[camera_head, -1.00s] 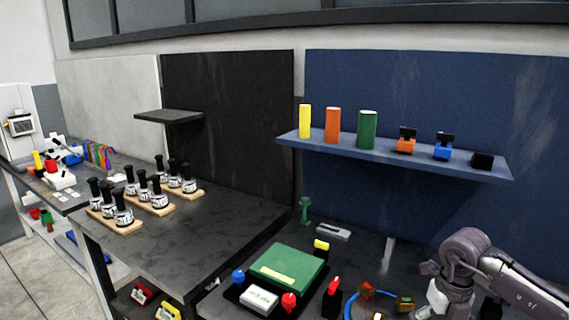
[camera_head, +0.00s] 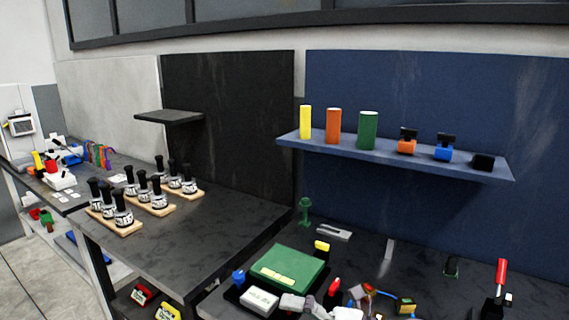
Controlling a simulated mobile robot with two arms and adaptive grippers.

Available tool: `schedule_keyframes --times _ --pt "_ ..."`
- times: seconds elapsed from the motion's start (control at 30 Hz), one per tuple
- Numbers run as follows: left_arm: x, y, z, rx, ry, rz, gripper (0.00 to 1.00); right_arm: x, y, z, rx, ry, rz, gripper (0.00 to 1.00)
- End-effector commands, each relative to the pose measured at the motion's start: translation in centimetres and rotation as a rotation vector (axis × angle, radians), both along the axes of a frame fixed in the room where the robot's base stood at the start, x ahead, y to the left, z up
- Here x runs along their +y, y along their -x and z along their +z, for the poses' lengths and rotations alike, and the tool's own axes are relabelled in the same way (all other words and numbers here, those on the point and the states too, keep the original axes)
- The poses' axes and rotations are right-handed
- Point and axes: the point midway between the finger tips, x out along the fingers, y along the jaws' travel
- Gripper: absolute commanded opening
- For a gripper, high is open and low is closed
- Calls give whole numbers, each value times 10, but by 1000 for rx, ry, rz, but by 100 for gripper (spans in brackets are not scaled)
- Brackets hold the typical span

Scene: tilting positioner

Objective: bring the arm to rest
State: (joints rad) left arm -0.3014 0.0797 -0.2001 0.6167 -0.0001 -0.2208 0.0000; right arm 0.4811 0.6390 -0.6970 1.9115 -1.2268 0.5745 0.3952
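A grey arm part, probably of my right arm, shows at the bottom edge in front of the green-topped box (camera_head: 289,266). Its grey end (camera_head: 292,303) covers the spot beside the white block (camera_head: 259,299). I cannot make out the fingers or whether they hold anything. My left gripper is not in view. A device with a blue ring and orange and yellow-black parts (camera_head: 404,306) lies at the bottom, partly hidden and cut off by the frame edge.
A blue shelf (camera_head: 400,157) holds yellow, orange and green cylinders and small clamps. A red-handled tool (camera_head: 501,272) stands at the right. A dark table (camera_head: 215,235) at the left carries black-handled stamps on wooden boards.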

Motion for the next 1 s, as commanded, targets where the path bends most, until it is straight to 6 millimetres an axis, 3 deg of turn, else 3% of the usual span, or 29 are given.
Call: schedule_keyframes --times 0.1,0.23,0.33,0.43,0.57,0.7,0.8,1.0 --pt "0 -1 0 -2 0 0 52 -9 -8 39 110 -344 -211 98" --pt "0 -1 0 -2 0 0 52 -54 -27 47 291 -636 -506 98" --pt "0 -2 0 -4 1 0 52 -99 -34 22 477 -793 -759 98" --pt "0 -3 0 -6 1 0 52 -143 -25 -26 699 -888 -1021 98" --pt "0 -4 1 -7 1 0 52 -184 17 -103 1022 -910 -1346 98" --pt "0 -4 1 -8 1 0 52 -201 77 -162 1311 -841 -1580 98" --pt "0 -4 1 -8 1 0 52 -204 116 -189 1469 -777 -1685 98" --pt "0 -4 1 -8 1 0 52 -202 184 -218 1721 -635 -1822 98"
